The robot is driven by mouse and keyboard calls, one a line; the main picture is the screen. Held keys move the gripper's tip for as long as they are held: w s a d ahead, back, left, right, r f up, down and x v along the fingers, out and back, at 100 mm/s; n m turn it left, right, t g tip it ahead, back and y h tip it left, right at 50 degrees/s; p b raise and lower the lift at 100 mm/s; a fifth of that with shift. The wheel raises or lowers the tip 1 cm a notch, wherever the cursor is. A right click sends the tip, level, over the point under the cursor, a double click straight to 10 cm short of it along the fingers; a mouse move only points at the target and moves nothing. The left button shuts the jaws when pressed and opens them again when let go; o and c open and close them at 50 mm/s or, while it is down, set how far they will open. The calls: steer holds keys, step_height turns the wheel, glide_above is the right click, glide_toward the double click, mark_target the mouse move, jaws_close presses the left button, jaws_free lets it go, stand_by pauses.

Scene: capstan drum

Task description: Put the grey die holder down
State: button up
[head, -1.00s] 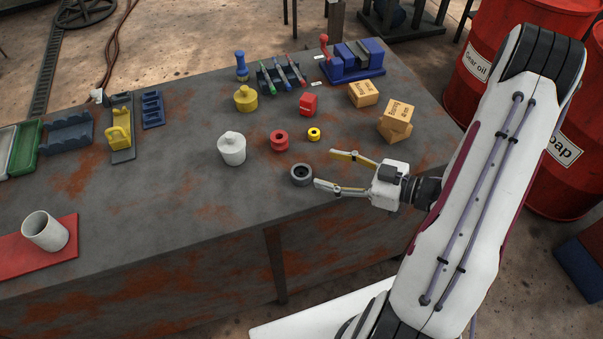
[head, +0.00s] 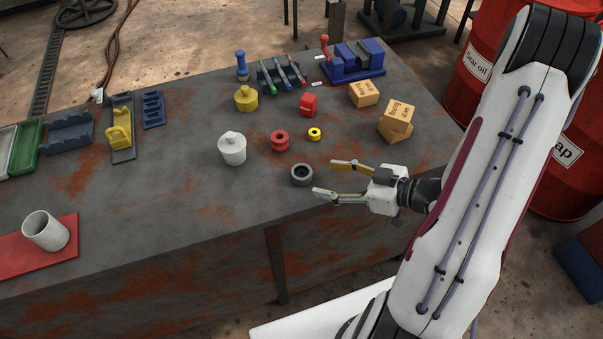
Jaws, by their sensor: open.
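The grey die holder (head: 302,175) is a short dark grey ring with a hole in its top. It stands upright on the table (head: 200,205) near the front edge. My gripper (head: 323,178) is to the right of it, with its fingers spread apart and nothing between them. The fingertips point left, and the nearer one is close to the ring. I cannot tell its exact height above the table.
Boxes (head: 395,124) stand behind my gripper. The table's front left has free room; a white cup (head: 45,231) stands on a red mat (head: 72,242).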

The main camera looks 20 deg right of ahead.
mark_target(295, 170)
steer(key=shift+x, duration=1.1)
steer(key=shift+w, duration=0.1)
steer(key=shift+r+x, duration=0.2)
steer(key=shift+x, duration=2.35)
steer(key=shift+w, duration=0.1)
steer(key=shift+c, duration=0.3)
jaws_close()
steer(key=shift+r, duration=0.15)
step_height(295, 170, up, 10)
